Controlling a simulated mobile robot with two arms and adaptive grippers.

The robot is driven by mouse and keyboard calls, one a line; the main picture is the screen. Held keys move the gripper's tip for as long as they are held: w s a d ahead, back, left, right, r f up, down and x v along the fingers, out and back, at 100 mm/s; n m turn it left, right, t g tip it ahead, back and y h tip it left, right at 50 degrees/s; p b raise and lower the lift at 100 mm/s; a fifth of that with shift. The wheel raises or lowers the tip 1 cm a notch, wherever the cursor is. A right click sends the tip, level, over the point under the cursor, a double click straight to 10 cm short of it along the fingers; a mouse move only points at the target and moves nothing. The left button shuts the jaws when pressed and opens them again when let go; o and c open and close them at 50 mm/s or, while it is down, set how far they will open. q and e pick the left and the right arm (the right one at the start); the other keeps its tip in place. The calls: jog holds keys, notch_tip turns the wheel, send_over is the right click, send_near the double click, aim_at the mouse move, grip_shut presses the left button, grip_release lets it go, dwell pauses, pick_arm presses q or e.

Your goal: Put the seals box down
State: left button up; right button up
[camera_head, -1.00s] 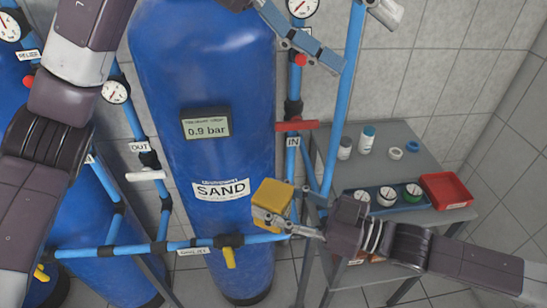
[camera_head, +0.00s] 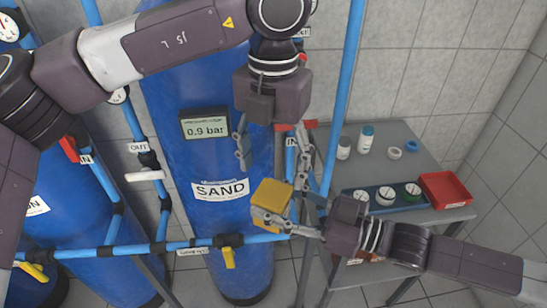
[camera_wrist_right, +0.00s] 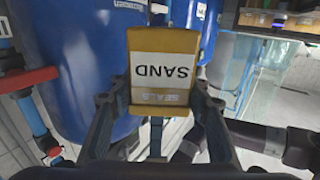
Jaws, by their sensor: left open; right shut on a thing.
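The seals box (camera_head: 271,199) is a small yellow box held up in front of the blue sand tank. In the right wrist view the box (camera_wrist_right: 162,72) shows a white label reading SAND and the word SEALS, both upside down. My right gripper (camera_head: 288,218) is shut on it, one finger on each side of its lower part. My left gripper (camera_head: 272,160) hangs pointing down just above the box, its fingers apart and empty. It does not visibly touch the box. The box's far side is hidden.
A grey table (camera_head: 400,140) at the right holds a red tray (camera_head: 446,190), a dark rack (camera_head: 345,193) of several round containers, bottles (camera_head: 367,138) and rings. Blue pipes (camera_head: 345,90) and the sand tank (camera_head: 215,150) stand close behind the grippers. The table's middle has bare room.

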aim_at(272, 204)
pick_arm(q)
notch_tip(272, 204, down, 11)
jog(key=shift+r, duration=0.15)
dwell(0.4)
jog(key=c, duration=1.2)
jog(key=shift+c, duration=0.7)
pick_arm(e)
jog(key=o, duration=1.4)
jog(key=shift+c, duration=0.2)
